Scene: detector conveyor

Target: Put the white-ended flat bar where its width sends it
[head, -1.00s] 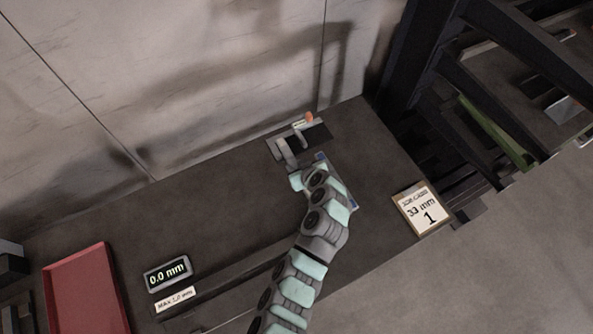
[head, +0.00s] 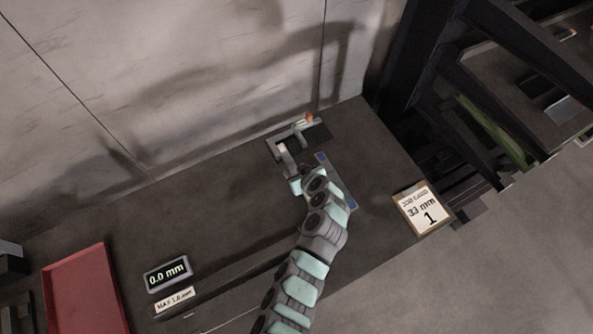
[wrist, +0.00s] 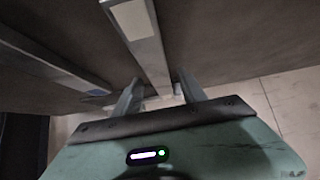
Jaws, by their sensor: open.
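The white-ended flat bar (wrist: 145,45) is a grey strip in the wrist view, with a white end at the top edge. It runs down between the spread fingers of my gripper (wrist: 160,80). The fingers lie one on each side of it; I cannot tell whether either touches it. In the head view my gripper (head: 293,168) is low over the dark bench beside the backing wall, and my arm hides most of this bar. A blue-ended bar (head: 337,182) lies just right of my gripper; in the wrist view it is at left (wrist: 50,65).
A dark pad with a small fixture (head: 312,133) and orange tip lies beyond my gripper. A job card (head: 420,208) reads 33 mm, 1. A display (head: 167,273) reads 0.0 mm above a MAX label (head: 175,299). A red tray (head: 62,268) stands at left. Dark racks are at right.

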